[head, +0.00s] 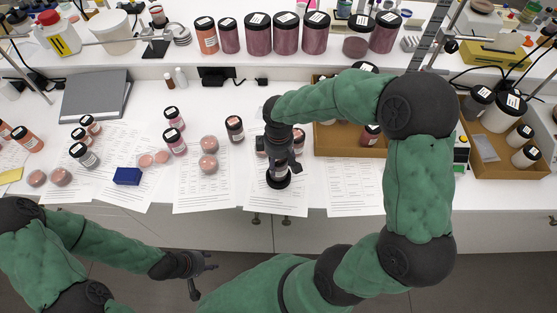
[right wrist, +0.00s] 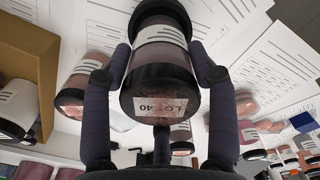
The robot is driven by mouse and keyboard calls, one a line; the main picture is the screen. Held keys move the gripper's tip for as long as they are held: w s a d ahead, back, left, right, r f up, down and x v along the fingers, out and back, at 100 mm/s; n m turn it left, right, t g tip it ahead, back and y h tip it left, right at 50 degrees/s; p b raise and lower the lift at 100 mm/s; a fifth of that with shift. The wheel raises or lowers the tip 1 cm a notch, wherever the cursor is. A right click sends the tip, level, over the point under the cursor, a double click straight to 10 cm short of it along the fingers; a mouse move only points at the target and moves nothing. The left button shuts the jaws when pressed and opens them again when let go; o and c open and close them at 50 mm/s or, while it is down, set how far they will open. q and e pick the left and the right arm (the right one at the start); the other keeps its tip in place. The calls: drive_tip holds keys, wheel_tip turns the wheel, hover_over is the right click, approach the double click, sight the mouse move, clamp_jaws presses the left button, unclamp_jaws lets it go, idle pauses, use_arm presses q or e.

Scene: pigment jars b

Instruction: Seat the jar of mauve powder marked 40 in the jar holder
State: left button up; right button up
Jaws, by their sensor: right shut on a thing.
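The jar marked LOT 40 (right wrist: 160,107) holds mauve powder and fills the middle of the right wrist view, with dark bands around it. My right gripper (head: 279,150) is shut on it, a finger on each side. In the head view the jar (head: 282,167) is partly hidden by the gripper. A dark round piece (head: 278,182) shows at its lower end, over the printed sheets near the front edge; I cannot tell whether this is the jar holder or part of the jar. My left gripper (head: 202,272) is open and empty, in front of the table.
Several jars and pink discs stand left of my right gripper, including a dark-lidded jar (head: 234,128) close by. A blue block (head: 127,176) lies further left. Cardboard trays (head: 340,140) stand to the right, partly behind my right arm. Large jars line the back shelf.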

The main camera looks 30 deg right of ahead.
drive_tip(key=shift+f+b, duration=1.2)
drive_tip(key=shift+f, duration=0.45)
drive_tip(key=o, duration=1.4)
drive_tip(key=shift+c, duration=0.2)
wheel_tip(320, 180, up, 12)
drive_tip(key=shift+f, duration=0.1)
